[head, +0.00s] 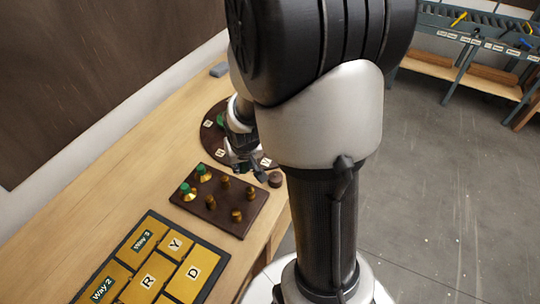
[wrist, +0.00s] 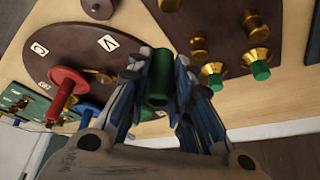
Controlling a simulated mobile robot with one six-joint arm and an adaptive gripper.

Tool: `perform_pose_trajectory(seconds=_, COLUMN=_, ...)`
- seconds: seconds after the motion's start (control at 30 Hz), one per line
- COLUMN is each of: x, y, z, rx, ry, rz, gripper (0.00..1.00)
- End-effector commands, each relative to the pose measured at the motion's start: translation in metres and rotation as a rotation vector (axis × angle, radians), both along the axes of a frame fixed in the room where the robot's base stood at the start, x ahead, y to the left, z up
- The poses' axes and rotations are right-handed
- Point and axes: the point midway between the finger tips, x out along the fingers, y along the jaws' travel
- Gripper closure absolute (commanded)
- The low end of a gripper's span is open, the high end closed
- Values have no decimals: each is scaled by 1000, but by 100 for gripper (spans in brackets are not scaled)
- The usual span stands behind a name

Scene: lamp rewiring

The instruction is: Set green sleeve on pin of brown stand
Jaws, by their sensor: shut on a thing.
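In the wrist view my gripper (wrist: 160,82) is shut on a green sleeve (wrist: 160,68), a short tube with its open end toward the camera. In the head view my gripper (head: 245,165) is above the table, between the round brown board and the rectangular brown block. A small round brown piece (head: 275,180) stands by the table edge near it; it also shows at the top of the wrist view (wrist: 98,8). It may be the brown stand, but I cannot make out its pin. The sleeve is apart from it in the wrist view.
The brown block (head: 235,225) holds several brass posts, two of them with green tips. The round brown board (head: 212,148) carries letter labels; a red spool (wrist: 65,90) stands there in the wrist view. A yellow lettered tray (head: 150,270) lies nearer.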

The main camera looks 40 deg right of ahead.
Motion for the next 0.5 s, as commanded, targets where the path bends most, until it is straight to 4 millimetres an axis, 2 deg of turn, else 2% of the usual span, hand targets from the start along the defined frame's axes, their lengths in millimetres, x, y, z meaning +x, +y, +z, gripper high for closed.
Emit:
perform_pose_trajectory(seconds=0.03, x=-8, y=-26, z=2, rx=-1, ry=0, rz=-69, gripper=96)
perform_pose_trajectory(seconds=0.1, x=-17, y=-51, z=6, rx=-1, ry=-1, rz=-142, gripper=96)
perform_pose_trajectory(seconds=0.2, x=-29, y=-76, z=9, rx=-2, ry=0, rz=-216, gripper=96)
perform_pose_trajectory(seconds=0.33, x=-37, y=-91, z=10, rx=-2, ry=0, rz=-264, gripper=96)
perform_pose_trajectory(seconds=0.5, x=-38, y=-93, z=5, rx=-2, ry=1, rz=-270, gripper=96)
